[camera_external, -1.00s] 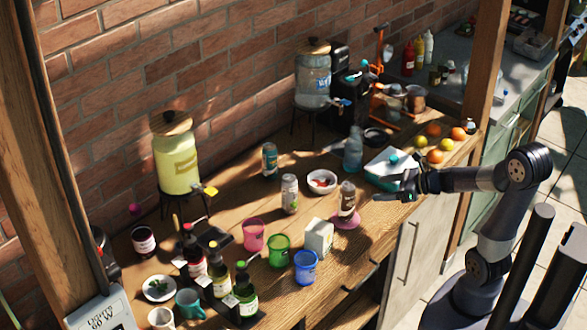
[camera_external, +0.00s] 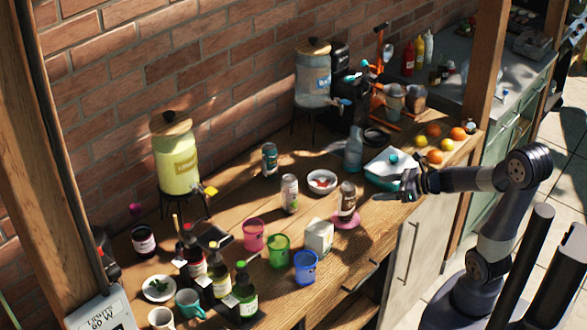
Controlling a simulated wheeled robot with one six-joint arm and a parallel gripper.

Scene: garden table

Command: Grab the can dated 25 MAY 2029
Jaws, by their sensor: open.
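Three cans stand upright on the wooden table. A teal and dark can (camera_external: 269,160) is at the back near the wall. A pale can (camera_external: 289,194) stands left of the white bowl. A brown and white can (camera_external: 347,201) stands on a pink coaster (camera_external: 347,222) at the right. No date can be read on any can at this size. My gripper (camera_external: 389,189) is open and empty. It is to the right of the brown and white can, apart from it, with its fingers pointing left.
A white carton (camera_external: 318,237) and pink, green and blue cups stand in front to the left. A teal-edged box (camera_external: 389,168) is just behind my gripper.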

